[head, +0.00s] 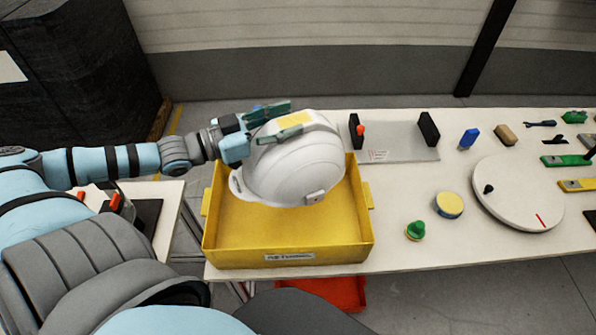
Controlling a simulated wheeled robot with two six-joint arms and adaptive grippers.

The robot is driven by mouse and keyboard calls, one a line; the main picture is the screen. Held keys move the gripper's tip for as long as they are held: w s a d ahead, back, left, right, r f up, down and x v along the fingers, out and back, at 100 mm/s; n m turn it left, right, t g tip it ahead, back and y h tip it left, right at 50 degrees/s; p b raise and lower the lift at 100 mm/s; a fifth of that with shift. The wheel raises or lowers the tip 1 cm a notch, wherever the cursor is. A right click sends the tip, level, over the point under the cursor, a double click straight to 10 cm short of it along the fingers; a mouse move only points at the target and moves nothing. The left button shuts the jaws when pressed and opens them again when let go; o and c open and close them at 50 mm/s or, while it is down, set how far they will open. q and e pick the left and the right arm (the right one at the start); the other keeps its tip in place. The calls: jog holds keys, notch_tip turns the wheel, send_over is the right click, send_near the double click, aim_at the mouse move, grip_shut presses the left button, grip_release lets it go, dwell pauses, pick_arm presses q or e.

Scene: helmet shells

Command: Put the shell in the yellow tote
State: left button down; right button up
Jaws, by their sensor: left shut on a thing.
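The shell (300,168) is a white helmet with a yellow patch on its crown. It is over the yellow tote (290,245), in the back half of the opening; I cannot tell whether it touches the tote floor. My left gripper (279,124) is shut on the shell at its top, with green-tipped fingers on either side of the yellow patch. The tote is a shallow open box with a label on its front wall, at the left end of the white table. My right gripper is not in view.
Right of the tote are a grey plate with black uprights (398,154), a green knob (415,230), a yellow-topped disc (449,205) and a round white turntable (518,195). Several small tools lie at the far right. A red bin (335,293) is below the table's front edge.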

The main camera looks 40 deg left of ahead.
aim_at(282, 155)
pick_arm(q)
jog(key=f+b, duration=0.2)
jog(key=f, duration=0.1)
jog(key=s+f+b, duration=0.1)
jog(key=f+b, duration=0.1)
jog(key=b, duration=0.1)
jog(key=f+b, duration=0.3)
jog(key=shift+s+f, duration=0.15)
jog(key=shift+f, duration=0.15)
jog(key=f+b, duration=0.5)
jog(key=f, duration=0.2)
jog(key=shift+w+b, duration=0.3)
jog(key=shift+b, duration=0.1)
jog(key=shift+f, duration=0.2)
notch_tip(282, 155, down, 4)
jog(key=b, duration=0.3)
jog(key=shift+s+r+b, duration=0.1)
jog(key=shift+r+b, duration=0.1)
jog(key=shift+b, duration=0.1)
jog(key=c, duration=0.9)
grip_release()
